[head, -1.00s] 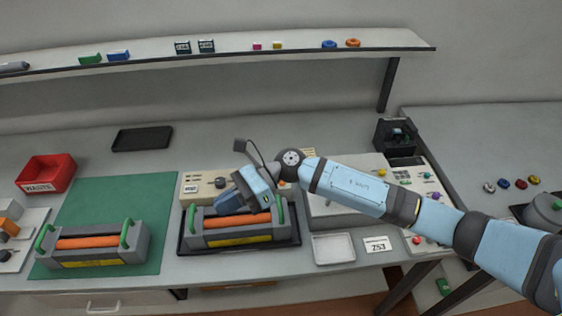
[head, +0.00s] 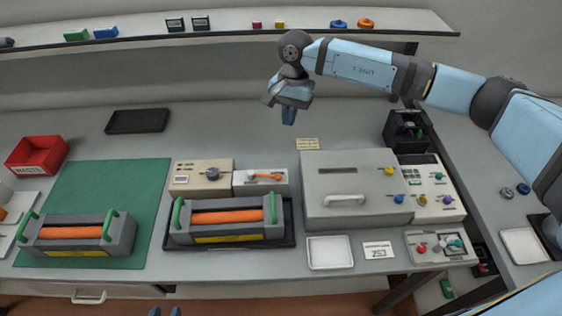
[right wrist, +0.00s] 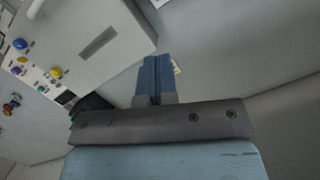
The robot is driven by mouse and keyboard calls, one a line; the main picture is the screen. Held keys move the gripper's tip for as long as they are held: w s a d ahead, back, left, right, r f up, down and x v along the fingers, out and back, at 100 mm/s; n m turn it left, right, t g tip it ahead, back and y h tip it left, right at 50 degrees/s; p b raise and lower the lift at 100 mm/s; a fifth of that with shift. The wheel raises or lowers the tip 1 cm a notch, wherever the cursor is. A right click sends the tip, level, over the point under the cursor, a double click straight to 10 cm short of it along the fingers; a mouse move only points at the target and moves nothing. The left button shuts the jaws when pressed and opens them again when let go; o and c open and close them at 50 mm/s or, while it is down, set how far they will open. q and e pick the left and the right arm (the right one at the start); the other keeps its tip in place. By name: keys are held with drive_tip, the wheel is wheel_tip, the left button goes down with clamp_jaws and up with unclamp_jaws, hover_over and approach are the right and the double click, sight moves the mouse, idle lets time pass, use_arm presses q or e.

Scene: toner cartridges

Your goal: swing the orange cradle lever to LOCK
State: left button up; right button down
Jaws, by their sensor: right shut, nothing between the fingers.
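The orange lever (head: 264,176) lies roughly level across the face of a small white box (head: 243,188) behind the cradle; its lettering is too small to read. A cartridge with an orange roller and green handles (head: 228,215) sits in the dark cradle tray (head: 290,238) in front of that box. My right gripper (head: 289,116) is shut and empty, raised above and behind the lever, touching nothing. Its closed blue fingers also show in the right wrist view (right wrist: 156,78). Only two separated blue fingertips of my left gripper (head: 165,312) show at the bottom edge.
A beige box with a dark knob (head: 212,174) stands left of the lever box. A large grey machine (head: 350,180) stands to the right. Another cartridge (head: 78,235) lies on the green mat (head: 135,185). A shelf (head: 225,30) spans the back.

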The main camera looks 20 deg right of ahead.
sight(265, 176)
drive_tip(key=p+x, duration=0.1)
drive_tip(key=x, duration=0.3)
drive_tip(key=s+a+p+x, duration=0.1)
drive_tip(key=x, duration=0.3)
drive_tip(key=p+x, duration=0.1)
drive_tip(key=x, duration=0.3)
drive_tip(key=shift+s+a+r, duration=0.15)
drive_tip(key=shift+s+r, duration=0.05)
drive_tip(key=shift+s, duration=0.1)
drive_tip(key=shift+s+a+f, duration=0.25)
drive_tip(key=shift+s+f, duration=0.1)
drive_tip(key=shift+a, duration=0.1)
